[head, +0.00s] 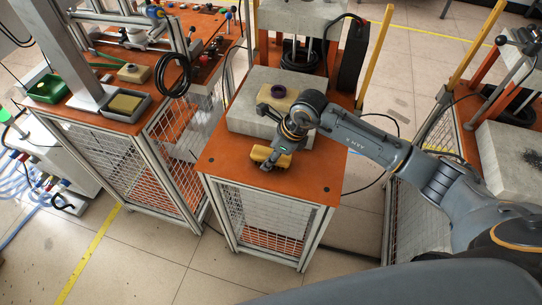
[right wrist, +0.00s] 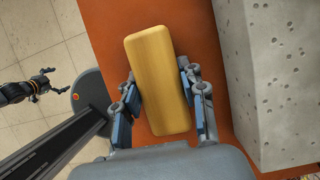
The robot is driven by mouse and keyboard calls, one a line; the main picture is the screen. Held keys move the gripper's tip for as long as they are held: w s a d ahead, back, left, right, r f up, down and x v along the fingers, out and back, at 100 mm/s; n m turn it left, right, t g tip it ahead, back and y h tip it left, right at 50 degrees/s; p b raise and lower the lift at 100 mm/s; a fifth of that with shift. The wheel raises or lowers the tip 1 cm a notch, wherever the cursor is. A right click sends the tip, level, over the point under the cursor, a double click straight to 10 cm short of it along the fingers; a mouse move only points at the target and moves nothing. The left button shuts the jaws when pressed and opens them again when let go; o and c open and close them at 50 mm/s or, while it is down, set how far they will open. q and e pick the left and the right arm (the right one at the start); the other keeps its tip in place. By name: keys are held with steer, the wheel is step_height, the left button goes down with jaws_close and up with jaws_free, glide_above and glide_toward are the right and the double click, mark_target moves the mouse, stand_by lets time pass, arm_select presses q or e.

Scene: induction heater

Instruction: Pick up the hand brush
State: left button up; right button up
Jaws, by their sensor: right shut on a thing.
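The hand brush shows as a yellow wooden block (right wrist: 158,70) between my right fingers (right wrist: 160,92) in the right wrist view. Its bristles are hidden. I cannot tell whether the brush is clear of the top. What looks like my left gripper (right wrist: 50,83) is far left in the right wrist view, empty, its fingers apart.
A separate orange bench (head: 133,124) with trays stands left, across a gap. The front right of the tabletop is clear.

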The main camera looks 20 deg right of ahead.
steer(key=shift+r+p, duration=0.35)
steer(key=shift+p, duration=0.2)
step_height(320, 180, up, 2)
steer(key=shift+w+r+b, duration=0.1)
steer(key=shift+b, duration=0.95)
steer(key=s+a+r+b, duration=0.1)
steer(key=s+r+b, duration=0.2)
steer(key=s+r, duration=0.7)
steer(key=s, duration=0.4)
steer(key=shift+r+b, duration=0.3)
steer(key=shift+b, duration=0.05)
